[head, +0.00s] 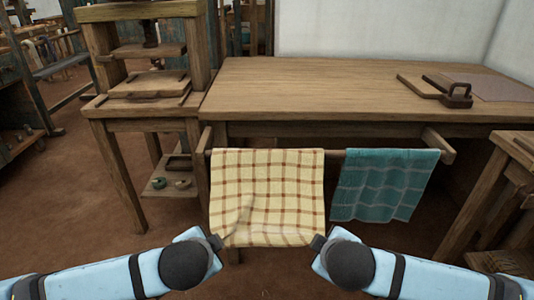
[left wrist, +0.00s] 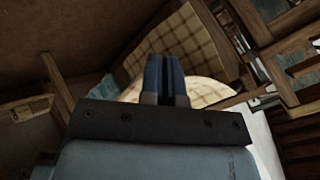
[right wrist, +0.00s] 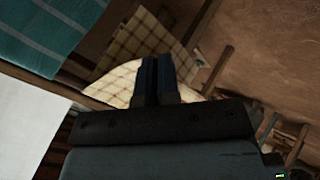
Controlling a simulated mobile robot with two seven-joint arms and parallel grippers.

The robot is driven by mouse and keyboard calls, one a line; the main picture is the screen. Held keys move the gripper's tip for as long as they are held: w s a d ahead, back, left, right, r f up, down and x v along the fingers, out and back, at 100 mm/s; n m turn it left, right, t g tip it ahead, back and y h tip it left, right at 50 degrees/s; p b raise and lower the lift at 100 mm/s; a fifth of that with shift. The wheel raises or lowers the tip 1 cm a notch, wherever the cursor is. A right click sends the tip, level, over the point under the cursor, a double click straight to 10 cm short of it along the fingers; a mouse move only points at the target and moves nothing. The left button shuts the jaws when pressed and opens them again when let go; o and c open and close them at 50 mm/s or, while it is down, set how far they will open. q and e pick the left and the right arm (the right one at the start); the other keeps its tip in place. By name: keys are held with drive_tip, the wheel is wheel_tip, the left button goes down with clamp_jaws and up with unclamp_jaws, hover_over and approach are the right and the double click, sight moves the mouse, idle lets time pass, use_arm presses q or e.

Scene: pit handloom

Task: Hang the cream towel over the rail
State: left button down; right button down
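The cream towel (head: 268,185) with a brown check covers the left part of the wooden rail (head: 332,154) and hangs down in front, with a fold near its lower left. My left gripper (head: 216,243) is at its lower left corner and my right gripper (head: 319,243) at its lower right corner. Both are shut with the cloth at their fingertips. In the left wrist view the pale cloth (left wrist: 205,92) bulges behind the fingers; the right wrist view shows the same cloth (right wrist: 122,82). The towel's back side is hidden.
A teal towel (head: 385,185) hangs on the rail's right part. The rail runs along the front of a wooden table (head: 310,85). A wooden press stand (head: 150,95) is at the left and another wooden piece (head: 510,190) at the right.

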use_arm(q)
drive_tip(key=shift+w+a+f, duration=0.15)
drive_tip(key=shift+f, duration=0.5)
use_arm(e)
drive_tip(key=shift+w+d+f, duration=0.15)
drive_tip(key=shift+f, duration=0.45)
use_arm(q)
drive_tip(key=c, duration=1.1)
unclamp_jaws()
use_arm(e)
drive_tip(key=c, duration=1.1)
unclamp_jaws()
